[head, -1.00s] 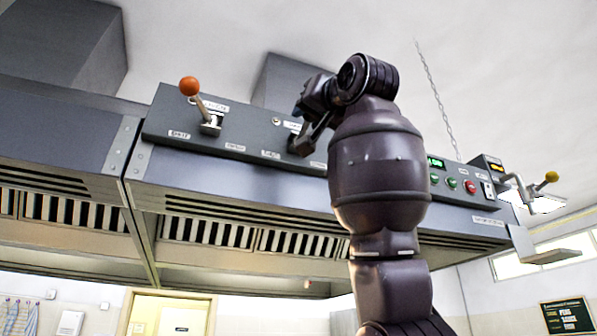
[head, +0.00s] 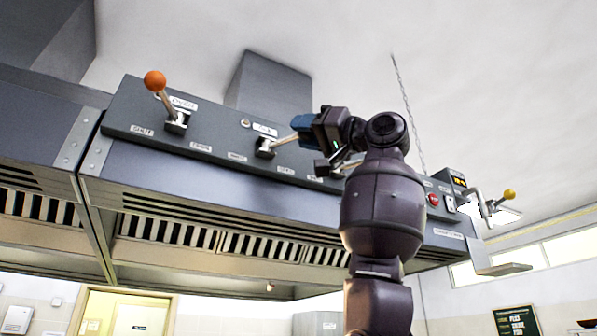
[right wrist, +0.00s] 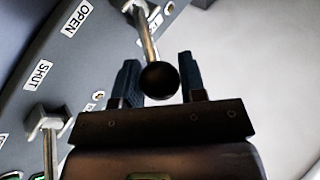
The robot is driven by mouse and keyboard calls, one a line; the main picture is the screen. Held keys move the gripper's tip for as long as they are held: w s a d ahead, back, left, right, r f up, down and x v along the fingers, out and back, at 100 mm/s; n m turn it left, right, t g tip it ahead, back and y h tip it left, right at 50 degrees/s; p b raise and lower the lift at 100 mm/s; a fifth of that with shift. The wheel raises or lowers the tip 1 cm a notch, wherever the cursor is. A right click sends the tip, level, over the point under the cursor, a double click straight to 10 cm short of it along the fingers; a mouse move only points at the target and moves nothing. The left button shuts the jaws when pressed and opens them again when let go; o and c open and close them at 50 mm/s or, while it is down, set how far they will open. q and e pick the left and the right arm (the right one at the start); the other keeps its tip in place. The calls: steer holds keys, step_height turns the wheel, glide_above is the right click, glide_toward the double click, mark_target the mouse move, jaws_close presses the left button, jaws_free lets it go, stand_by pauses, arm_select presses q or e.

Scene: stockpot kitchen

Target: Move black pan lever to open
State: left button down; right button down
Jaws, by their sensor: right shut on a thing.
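The black pan lever rises from a metal mount (head: 265,147) on the grey hood panel and leans right in the head view. Its bare rod (head: 284,140) runs into the blue fingers of my right gripper (head: 301,124), which hide its knob there. In the right wrist view the black knob (right wrist: 158,81) lies between the two blue fingers of the right gripper (right wrist: 160,84), with the rod (right wrist: 146,40) running up to its mount. The right gripper is shut on this lever. My left gripper is not in view.
An orange-knobbed lever (head: 155,82) stands left on the same panel (head: 215,125). Another lever (right wrist: 48,135) shows at lower left in the right wrist view, beside a SHUT label (right wrist: 37,75). An OPEN label (right wrist: 77,18) is above. A yellow-knobbed handle (head: 508,194) is far right.

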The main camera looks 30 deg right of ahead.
steer(key=shift+d, duration=0.1)
stand_by(0.3)
steer(key=c, duration=0.7)
jaws_free()
steer(key=b+v, duration=0.3)
steer(key=v, duration=0.7)
steer(key=shift+s+d+f, duration=0.15)
steer(key=shift+s+d, duration=0.1)
steer(key=shift+d, duration=0.05)
